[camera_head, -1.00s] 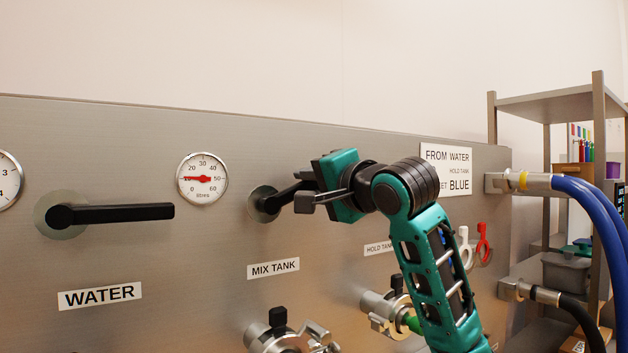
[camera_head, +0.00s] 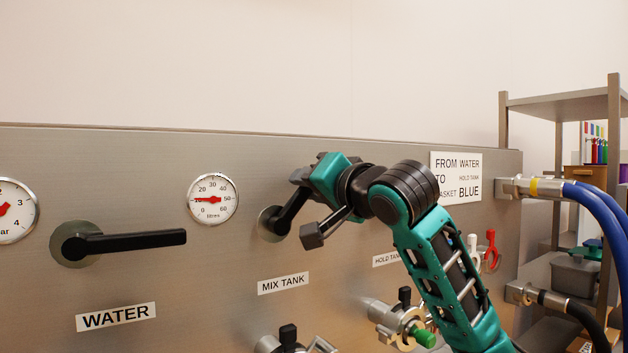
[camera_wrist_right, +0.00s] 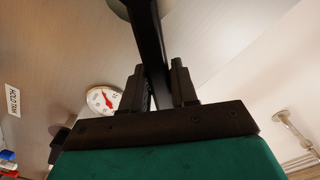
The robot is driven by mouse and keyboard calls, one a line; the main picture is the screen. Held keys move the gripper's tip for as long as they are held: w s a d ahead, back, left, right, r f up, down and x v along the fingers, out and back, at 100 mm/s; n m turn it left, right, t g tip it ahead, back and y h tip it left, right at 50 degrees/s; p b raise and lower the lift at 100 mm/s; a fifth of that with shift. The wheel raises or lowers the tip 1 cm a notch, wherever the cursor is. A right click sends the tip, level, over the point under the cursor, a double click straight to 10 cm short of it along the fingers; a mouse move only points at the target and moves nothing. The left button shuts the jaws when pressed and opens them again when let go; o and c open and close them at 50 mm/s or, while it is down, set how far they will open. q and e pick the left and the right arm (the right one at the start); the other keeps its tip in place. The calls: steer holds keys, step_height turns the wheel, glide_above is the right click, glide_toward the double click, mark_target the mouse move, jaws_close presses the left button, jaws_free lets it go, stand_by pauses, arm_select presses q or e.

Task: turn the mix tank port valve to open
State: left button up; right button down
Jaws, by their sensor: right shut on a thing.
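The mix tank valve's black handle (camera_head: 292,209) comes off a round hub on the steel panel, above the MIX TANK label (camera_head: 283,283). In the head view it slants up and to the right from the hub. My right gripper (camera_head: 308,190) is shut on this handle, near its outer end. In the right wrist view the dark handle (camera_wrist_right: 148,45) runs between the two fingers (camera_wrist_right: 162,85). My teal right arm hides part of the panel behind it. My left gripper is not in view.
The WATER valve handle (camera_head: 130,240) lies level at the left. A litres gauge (camera_head: 212,199) sits between the two valves. Hose ports with clamps (camera_head: 400,320) stick out low on the panel. Blue hoses (camera_head: 590,200) and a shelf rack (camera_head: 560,105) stand at the right.

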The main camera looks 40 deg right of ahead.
steer(key=a+r+n+p, duration=0.1)
steer(key=p, duration=0.1)
steer(key=a+n+p, duration=0.1)
steer(key=n, duration=0.1)
steer(key=shift+w+r+p, duration=0.1)
steer(key=shift+r+p, duration=0.25)
steer(key=shift+p, duration=0.05)
steer(key=shift+a+n+p, duration=0.4)
steer(key=shift+n+p, duration=0.1)
steer(key=shift+n, duration=0.3)
steer(key=shift+a, duration=0.1)
